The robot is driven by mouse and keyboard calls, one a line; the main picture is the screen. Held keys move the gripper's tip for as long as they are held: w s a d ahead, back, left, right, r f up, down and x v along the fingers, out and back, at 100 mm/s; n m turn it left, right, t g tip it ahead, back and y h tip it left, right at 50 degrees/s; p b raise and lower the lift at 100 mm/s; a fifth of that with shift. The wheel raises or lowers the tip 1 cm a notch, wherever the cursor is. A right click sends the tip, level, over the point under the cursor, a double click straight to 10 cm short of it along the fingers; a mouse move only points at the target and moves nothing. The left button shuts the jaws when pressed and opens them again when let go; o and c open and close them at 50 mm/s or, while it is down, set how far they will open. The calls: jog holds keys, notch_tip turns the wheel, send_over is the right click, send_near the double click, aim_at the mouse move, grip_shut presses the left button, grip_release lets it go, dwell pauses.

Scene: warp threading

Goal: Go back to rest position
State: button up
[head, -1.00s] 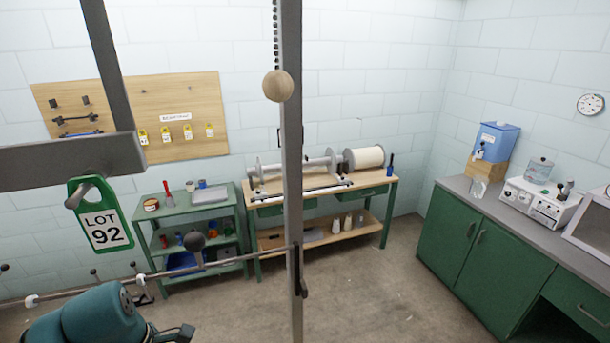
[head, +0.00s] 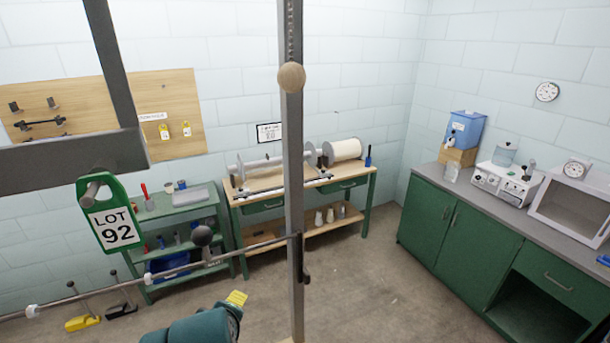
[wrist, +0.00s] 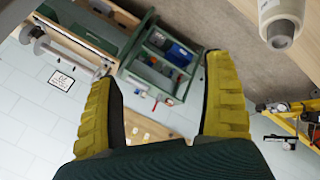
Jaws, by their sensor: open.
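My gripper (wrist: 163,72) is open in the wrist view. Its two yellow ridged fingers stand wide apart with nothing between them. Beyond the gap, at a distance, are the green shelf cart and part of the wooden board. In the head view my teal arm shows at the bottom edge, left of the grey upright, with a small yellow part at its end. Most of the arm and gripper is cut off below that frame.
A grey upright post (head: 293,180) and a thin horizontal rod (head: 190,267) cross the near space. A green LOT 92 tag (head: 112,217) hangs at left. The green shelf cart (head: 185,205), wooden workbench (head: 350,172) and green cabinets (head: 480,238) stand behind.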

jog(key=s+d+r+m+t+h, duration=0.1)
jog(key=s+d+r+m+t, duration=0.3)
jog(key=d+r+m, duration=0.55)
jog(key=s+d+r+m+t+h, duration=0.1)
jog(key=d+r+m+t, duration=0.4)
jog(key=d, duration=0.8)
jog(key=s+r+t+p, duration=0.1)
jog(key=s+r+t, duration=0.2)
jog(key=r, duration=0.6)
jog(key=s+d+r+t+h+p, duration=0.1)
jog(key=s+r+t, duration=0.2)
jog(key=s+r, duration=0.3)
notch_tip(320, 180, up, 4)
jog(key=shift+s+r, duration=0.1)
jog(key=shift+s, duration=0.25)
